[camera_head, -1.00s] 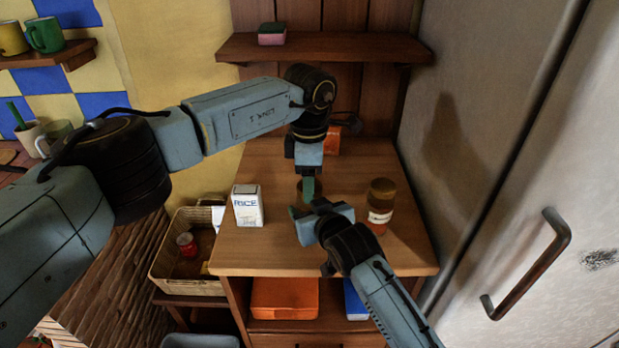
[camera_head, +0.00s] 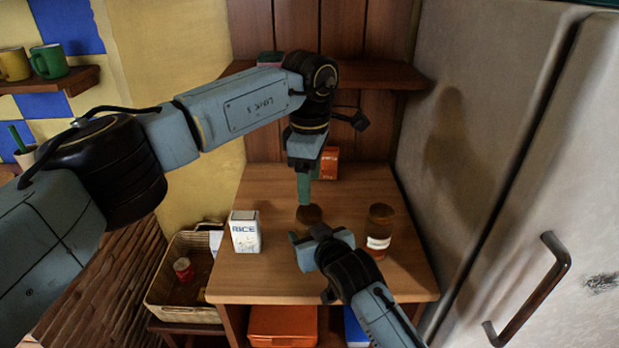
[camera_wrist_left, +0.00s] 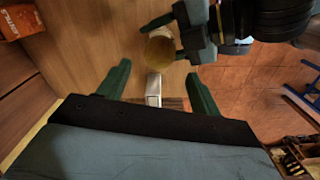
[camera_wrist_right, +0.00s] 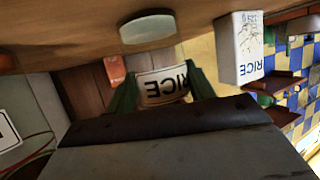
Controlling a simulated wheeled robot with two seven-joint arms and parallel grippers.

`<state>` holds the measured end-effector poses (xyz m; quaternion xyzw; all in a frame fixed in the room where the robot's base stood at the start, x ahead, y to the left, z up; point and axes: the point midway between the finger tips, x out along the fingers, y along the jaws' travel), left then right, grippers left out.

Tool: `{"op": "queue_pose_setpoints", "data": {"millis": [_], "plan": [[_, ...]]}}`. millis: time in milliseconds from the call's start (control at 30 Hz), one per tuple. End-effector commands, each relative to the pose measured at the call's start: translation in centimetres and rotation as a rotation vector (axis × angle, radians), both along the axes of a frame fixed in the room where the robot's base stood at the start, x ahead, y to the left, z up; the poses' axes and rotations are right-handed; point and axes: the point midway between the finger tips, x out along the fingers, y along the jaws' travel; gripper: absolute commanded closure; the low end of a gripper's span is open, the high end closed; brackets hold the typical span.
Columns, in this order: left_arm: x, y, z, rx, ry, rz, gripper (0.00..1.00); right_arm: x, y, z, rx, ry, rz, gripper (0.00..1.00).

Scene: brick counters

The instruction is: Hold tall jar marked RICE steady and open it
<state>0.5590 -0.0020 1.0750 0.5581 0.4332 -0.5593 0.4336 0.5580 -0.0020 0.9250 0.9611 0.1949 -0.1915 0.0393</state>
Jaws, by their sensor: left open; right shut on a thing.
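The jar marked RICE stands upright at the counter's middle. Its dark round top (camera_head: 309,213) shows in the head view. Its label (camera_wrist_right: 161,86) reads upside down between my right fingers in the right wrist view. My right gripper (camera_head: 319,235) is shut on its side. A yellowish round top (camera_wrist_left: 160,47) faces the left wrist camera, and I cannot tell whether it is a lid or open mouth. My left gripper (camera_head: 304,192) is open and empty, above and apart from the jar, fingers pointing down.
A white RICE box (camera_head: 245,232) stands to the left and a brown jar with a pale label (camera_head: 379,242) to the right. An orange box (camera_head: 328,163) is behind. A basket (camera_head: 170,310) is lower left; the fridge (camera_head: 490,190) borders the right.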

Motion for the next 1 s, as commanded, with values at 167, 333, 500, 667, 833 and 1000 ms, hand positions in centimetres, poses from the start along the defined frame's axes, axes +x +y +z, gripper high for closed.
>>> {"op": "queue_pose_setpoints", "data": {"millis": [167, 333, 500, 667, 833, 1000], "plan": [[0.1, -0.1, 1.0, -0.001, 0.0, -0.124, 0.36, -0.2, 0.1, -0.3, 0.0, 0.006, 0.002, 1.0], [0.0, 0.0, -0.6, 0.0, 0.004, -0.145, 0.36, -0.2, 0.2, -0.2, 0.0, 0.006, 0.003, 1.0], [0.0, 0.0, -3.3, 0.0, 0.004, -0.142, 0.36, -0.2, 0.2, -0.2, 0.002, 0.005, 0.003, 1.0], [0.0, 0.0, -5.5, 0.001, 0.003, -0.142, 0.36, -0.2, 0.2, -0.2, 0.002, 0.005, 0.004, 1.0], [0.1, 0.0, -6.6, 0.0, 0.0, -0.142, 0.36, -0.2, 0.2, -0.2, 0.002, 0.004, 0.004, 1.0], [0.1, 0.0, -6.8, 0.0, 0.0, -0.142, 0.36, -0.1, 0.2, -0.1, 0.002, 0.004, 0.004, 1.0]]}}
